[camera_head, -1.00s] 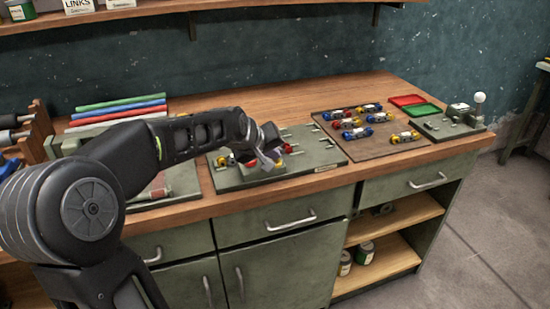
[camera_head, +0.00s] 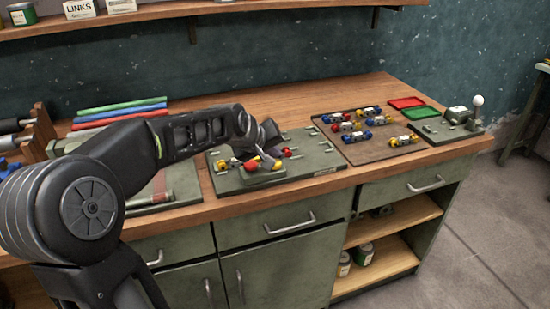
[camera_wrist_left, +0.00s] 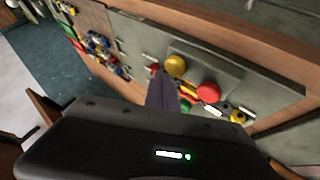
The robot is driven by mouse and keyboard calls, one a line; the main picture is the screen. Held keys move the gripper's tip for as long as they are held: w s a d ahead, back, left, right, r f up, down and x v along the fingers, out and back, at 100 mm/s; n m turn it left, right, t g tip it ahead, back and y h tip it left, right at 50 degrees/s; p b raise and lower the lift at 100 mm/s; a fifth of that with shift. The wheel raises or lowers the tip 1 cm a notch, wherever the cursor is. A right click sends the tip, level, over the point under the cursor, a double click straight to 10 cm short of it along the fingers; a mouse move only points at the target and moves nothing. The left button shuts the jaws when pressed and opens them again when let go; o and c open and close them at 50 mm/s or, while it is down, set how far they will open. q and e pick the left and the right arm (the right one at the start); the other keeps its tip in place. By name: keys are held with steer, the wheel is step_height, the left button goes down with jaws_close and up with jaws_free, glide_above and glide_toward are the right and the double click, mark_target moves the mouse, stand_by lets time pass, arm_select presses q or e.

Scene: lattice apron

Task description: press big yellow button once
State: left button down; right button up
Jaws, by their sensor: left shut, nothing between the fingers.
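The big yellow button (camera_head: 277,165) is a round cap on a grey-green panel (camera_head: 308,166) on the workbench. It also shows in the left wrist view (camera_wrist_left: 175,66), beside a big red button (camera_wrist_left: 208,92). In the head view the red button (camera_head: 251,166) is left of the yellow one. My left gripper (camera_head: 268,157) is shut and empty, its fingers pointing down at the panel close to the yellow button. In the left wrist view the fingertips (camera_wrist_left: 160,76) show just beside the yellow cap. I cannot tell whether they touch it. My right gripper is not in view.
Smaller red and yellow parts and metal pegs stand on the panel around the buttons. A brown board (camera_head: 378,152) with several coloured pieces lies to the right, by red (camera_head: 406,102) and green (camera_head: 421,112) trays. Coloured rods (camera_head: 120,112) lie at the back left.

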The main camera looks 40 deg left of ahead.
arm_select(q)
steer(key=shift+r, duration=0.2)
step_height(320, 180, up, 5)
steer(key=p, duration=0.4)
stand_by(0.3)
steer(key=shift+f, duration=0.15)
stand_by(0.7)
